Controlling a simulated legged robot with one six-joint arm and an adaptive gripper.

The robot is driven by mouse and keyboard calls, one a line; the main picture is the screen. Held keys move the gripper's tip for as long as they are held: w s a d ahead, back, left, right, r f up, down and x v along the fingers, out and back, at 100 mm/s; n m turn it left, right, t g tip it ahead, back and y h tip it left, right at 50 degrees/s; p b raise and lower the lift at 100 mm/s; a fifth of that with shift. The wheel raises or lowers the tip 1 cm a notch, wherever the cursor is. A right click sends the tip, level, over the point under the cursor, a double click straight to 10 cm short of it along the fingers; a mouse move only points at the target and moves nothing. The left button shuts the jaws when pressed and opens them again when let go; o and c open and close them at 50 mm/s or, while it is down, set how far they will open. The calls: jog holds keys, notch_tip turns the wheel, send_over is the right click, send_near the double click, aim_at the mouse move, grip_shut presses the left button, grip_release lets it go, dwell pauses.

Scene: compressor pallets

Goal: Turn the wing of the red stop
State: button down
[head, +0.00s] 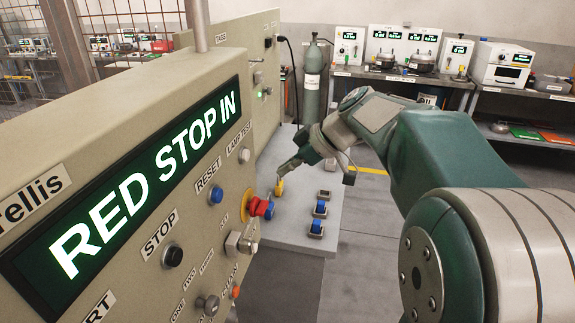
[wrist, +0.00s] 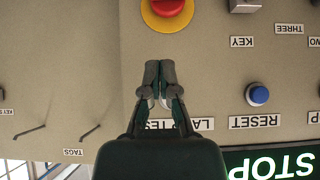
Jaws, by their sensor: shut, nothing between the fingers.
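The red stop (head: 258,207) is a red mushroom button on a yellow collar, standing out from the beige panel. A small blue part shows at its outer end in the head view; I cannot tell whether this is its wing. In the wrist view the red stop (wrist: 168,6) is cut off by the top edge. My gripper (head: 282,171) is beyond the stop in the head view. In the wrist view my gripper (wrist: 160,64) is shut and empty, its tips just below the yellow collar in the picture. It covers part of the LAMP TEST label.
The panel's display (head: 140,190) reads RED STOP IN. The blue RESET button (wrist: 257,95), black STOP button (head: 172,256) and key switch (head: 238,244) are nearby. A grey pallet (head: 300,235) with small blue and yellow parts stands behind. Two hooks show at left in the wrist view.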

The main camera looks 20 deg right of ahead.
send_over(265, 202)
notch_tip(265, 202, down, 5)
jog(key=f, duration=0.3)
jog(key=shift+s+d+f, duration=0.1)
jog(key=shift+s+d, duration=0.2)
jog(key=shift+s, duration=0.05)
jog(key=shift+d, duration=0.1)
jog(key=shift+f, duration=0.15)
jog(key=shift+w+d+f+m+g+y, duration=0.1)
jog(key=shift+f+m+g+y, duration=0.2)
jog(key=shift+f+g, duration=0.15)
jog(key=m+g+y, duration=0.1)
jog(key=f+g+y, duration=0.1)
jog(key=g, duration=0.1)
jog(key=shift+w+d+m, duration=0.2)
jog(key=shift+m, duration=0.2)
